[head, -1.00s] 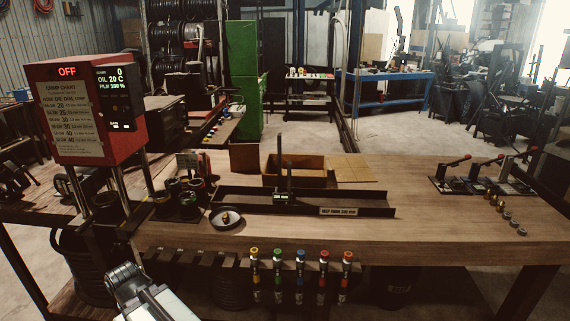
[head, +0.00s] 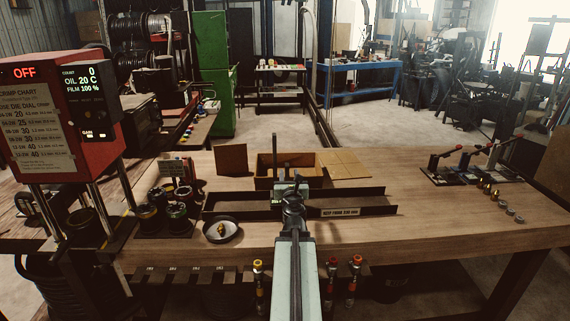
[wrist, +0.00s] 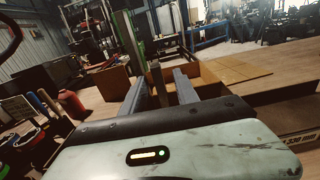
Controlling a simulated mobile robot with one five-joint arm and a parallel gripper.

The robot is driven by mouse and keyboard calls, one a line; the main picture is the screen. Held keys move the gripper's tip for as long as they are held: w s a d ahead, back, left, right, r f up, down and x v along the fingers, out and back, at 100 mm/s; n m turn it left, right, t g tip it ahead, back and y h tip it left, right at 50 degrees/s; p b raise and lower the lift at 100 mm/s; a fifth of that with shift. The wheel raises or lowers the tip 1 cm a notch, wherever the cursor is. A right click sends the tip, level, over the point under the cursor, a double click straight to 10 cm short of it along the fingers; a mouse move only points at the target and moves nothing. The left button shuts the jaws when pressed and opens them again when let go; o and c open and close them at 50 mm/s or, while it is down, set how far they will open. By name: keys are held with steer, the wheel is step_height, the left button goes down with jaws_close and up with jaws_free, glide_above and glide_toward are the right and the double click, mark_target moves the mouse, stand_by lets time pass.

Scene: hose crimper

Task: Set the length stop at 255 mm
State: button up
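The length stop (head: 274,151) stands on a long dark trough (head: 366,194) on the bench. It has a tall dark upright post and a shorter one. A small greenish display shows at its foot, partly hidden by my arm, and I cannot read it. My gripper (head: 291,196) is at the near side of the trough, in front of the stop. In the wrist view my gripper (wrist: 159,78) is open, its two fingers apart. The shorter post (wrist: 158,86) shows between them; I cannot tell whether they touch it.
A round dish (head: 222,231) with a brass fitting lies left of my arm. Several dark cups (head: 150,219) and the red crimper (head: 60,115) stand further left. A cardboard box (head: 264,172) is behind the trough. Levers (head: 472,165) are at right; the bench's middle right is clear.

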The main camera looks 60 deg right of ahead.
mark_target(286, 164)
steer(key=shift+w+a, duration=0.15)
steer(key=shift+w, duration=0.25)
steer(key=shift+w+d, duration=0.1)
steer(key=shift+d, duration=0.3)
steer(key=x, duration=0.7)
jaws_close()
stand_by(0.7)
